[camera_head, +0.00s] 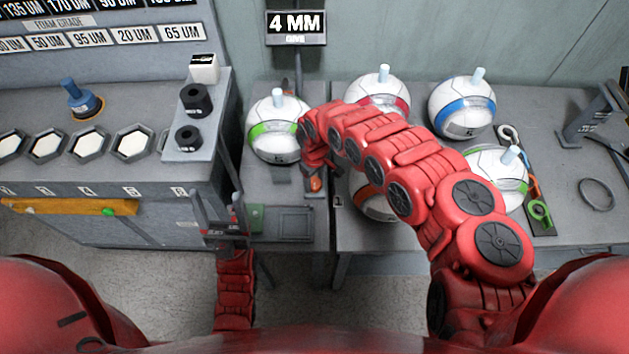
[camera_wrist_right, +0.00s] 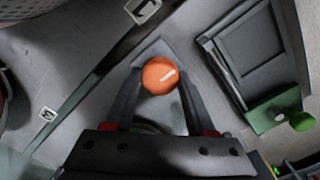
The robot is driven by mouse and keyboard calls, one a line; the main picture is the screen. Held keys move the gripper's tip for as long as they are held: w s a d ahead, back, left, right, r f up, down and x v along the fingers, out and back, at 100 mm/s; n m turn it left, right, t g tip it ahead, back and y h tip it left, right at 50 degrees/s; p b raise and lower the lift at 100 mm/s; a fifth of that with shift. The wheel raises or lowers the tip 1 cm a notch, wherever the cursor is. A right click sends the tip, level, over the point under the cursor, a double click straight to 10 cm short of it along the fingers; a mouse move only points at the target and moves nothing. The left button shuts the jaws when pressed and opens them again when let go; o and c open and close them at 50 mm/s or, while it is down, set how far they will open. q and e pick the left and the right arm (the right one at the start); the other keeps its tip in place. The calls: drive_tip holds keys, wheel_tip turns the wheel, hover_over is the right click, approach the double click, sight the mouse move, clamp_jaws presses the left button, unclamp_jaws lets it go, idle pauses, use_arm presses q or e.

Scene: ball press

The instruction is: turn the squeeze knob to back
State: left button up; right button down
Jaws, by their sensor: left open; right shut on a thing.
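My right gripper (camera_wrist_right: 160,90) is shut on the knob, one finger on each side. In the head view my right gripper (camera_head: 313,172) reaches down at the front of the grey bench, and its own hand and arm hide most of the knob. My left gripper (camera_head: 218,198) is open and empty, in front of the left bench, pointing away from me.
A ball with a green band (camera_head: 274,128) sits on the press behind my right gripper, under a "4 MM" sign (camera_head: 296,25). Several more balls stand to the right, partly behind my right arm. A green block (camera_wrist_right: 275,112) and dark panel (camera_wrist_right: 255,60) lie beside the knob.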

idle(0.3)
drive_tip(key=shift+c, duration=1.1)
unclamp_jaws()
drive_tip(key=shift+r, duration=0.1)
wheel_tip(320, 180, up, 11)
wheel_tip(320, 180, up, 6)
drive_tip(key=p, duration=0.1)
hover_over(315, 181)
drive_tip(key=shift+s+a+r, duration=0.1)
drive_tip(key=shift+s, duration=0.1)
